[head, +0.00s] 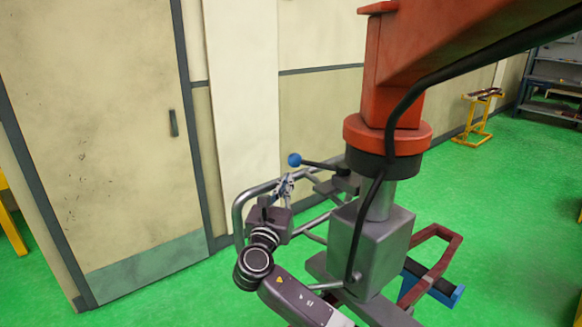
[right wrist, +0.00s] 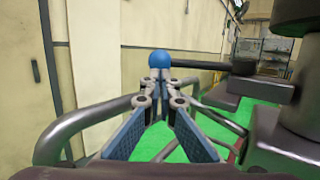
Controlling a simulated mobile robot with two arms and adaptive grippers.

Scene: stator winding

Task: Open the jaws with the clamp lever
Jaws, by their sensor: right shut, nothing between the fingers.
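The clamp lever (head: 322,165) is a dark rod with a blue ball knob (head: 294,160) at its left end, standing out from a dark block (head: 347,183) on the grey machine. In the right wrist view the knob (right wrist: 159,60) is straight ahead, with the lever rod (right wrist: 200,64) running right. My right gripper (head: 287,179) is just below the knob in the head view. Its fingertips (right wrist: 159,76) are together and empty, close to the knob; I cannot tell whether they touch it. I cannot make out the jaws clearly. My left gripper is not in view.
A bent grey tube frame (head: 239,212) curves around my right gripper and shows on both sides in the wrist view. A red arm with a black cable (head: 392,110) stands above the grey housing (head: 368,245).

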